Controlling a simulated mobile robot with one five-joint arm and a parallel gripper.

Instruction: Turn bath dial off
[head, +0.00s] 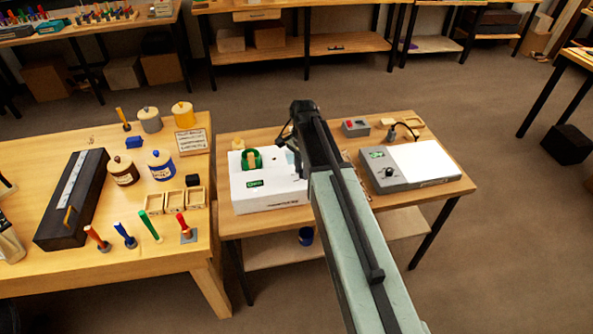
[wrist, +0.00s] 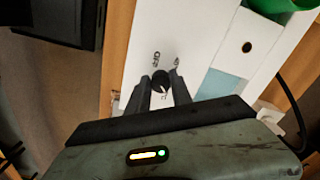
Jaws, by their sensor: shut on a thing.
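The bath is a white box (head: 268,196) with a green pot (head: 250,160) and a green label, on the small table. Its white panel (wrist: 205,30) fills the middle of the wrist view. The bath dial (wrist: 160,82) is a small round black knob with a pale mark near its lower edge. Small dark lettering stands just above it, too small to read surely. My gripper (wrist: 159,77) is shut on the dial, one finger on each side. In the head view my arm hides the dial and the fingers.
A grey device (head: 390,180) with a white plate and its own black knob stands on the right of the small table (head: 440,203). A small grey box with a red top (head: 355,127) is behind. The left bench (head: 150,250) holds jars, handled tools and small trays.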

